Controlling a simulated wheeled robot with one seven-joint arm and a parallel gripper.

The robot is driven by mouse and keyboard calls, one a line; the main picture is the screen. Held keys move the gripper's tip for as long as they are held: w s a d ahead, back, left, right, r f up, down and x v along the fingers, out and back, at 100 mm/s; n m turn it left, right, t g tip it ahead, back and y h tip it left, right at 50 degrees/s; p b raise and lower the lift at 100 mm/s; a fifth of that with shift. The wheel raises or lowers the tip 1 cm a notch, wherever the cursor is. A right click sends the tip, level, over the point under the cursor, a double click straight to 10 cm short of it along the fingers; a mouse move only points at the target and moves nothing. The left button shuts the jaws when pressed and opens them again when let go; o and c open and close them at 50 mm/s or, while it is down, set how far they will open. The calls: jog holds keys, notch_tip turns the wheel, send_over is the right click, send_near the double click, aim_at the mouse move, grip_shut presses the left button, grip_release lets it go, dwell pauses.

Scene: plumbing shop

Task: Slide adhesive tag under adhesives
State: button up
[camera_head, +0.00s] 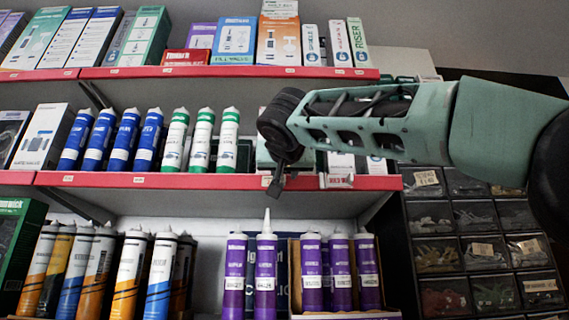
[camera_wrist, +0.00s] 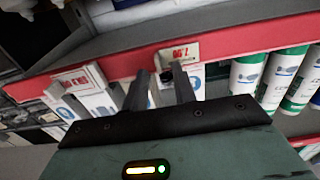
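My gripper (camera_head: 274,186) is in front of the middle shelf's red edge in the head view. In the wrist view, its two dark fingers (camera_wrist: 160,72) stand apart with a gap between them, and their tips are close to a small white price tag (camera_wrist: 180,53) on the red rail. I cannot tell whether they touch it. Cartridges stand on the shelves: blue ones (camera_head: 123,140), white-and-green ones (camera_head: 202,140) and, lower down, purple ones (camera_head: 265,272). Which are the adhesives, and which tag is the adhesive one, I cannot read.
The middle shelf's red rail (camera_head: 105,180) carries several small tags. A larger white holder (camera_head: 336,181) sits near its right end and shows in the wrist view (camera_wrist: 78,80). Boxes (camera_head: 278,35) fill the top shelf. Parts drawers (camera_head: 480,230) stand at the right.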

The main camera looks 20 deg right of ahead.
aim_at(203, 177)
jog(key=shift+w+d, duration=0.1)
jog(key=shift+w, duration=0.25)
jog(key=shift+c, duration=0.4)
grip_shut()
jog(key=w+a+p, duration=0.2)
jog(key=a, duration=0.3)
jog(key=w+a+p, duration=0.1)
jog(key=a+p, duration=0.1)
jog(key=a, duration=0.4)
jog(key=w+a+p, duration=0.2)
jog(key=a, duration=0.4)
jog(key=shift+w+a+r, duration=0.2)
jog(key=shift+w, duration=0.15)
jog(key=shift+w+a+f+p, duration=0.15)
jog(key=shift+a+p, duration=0.2)
jog(key=shift+a, duration=0.15)
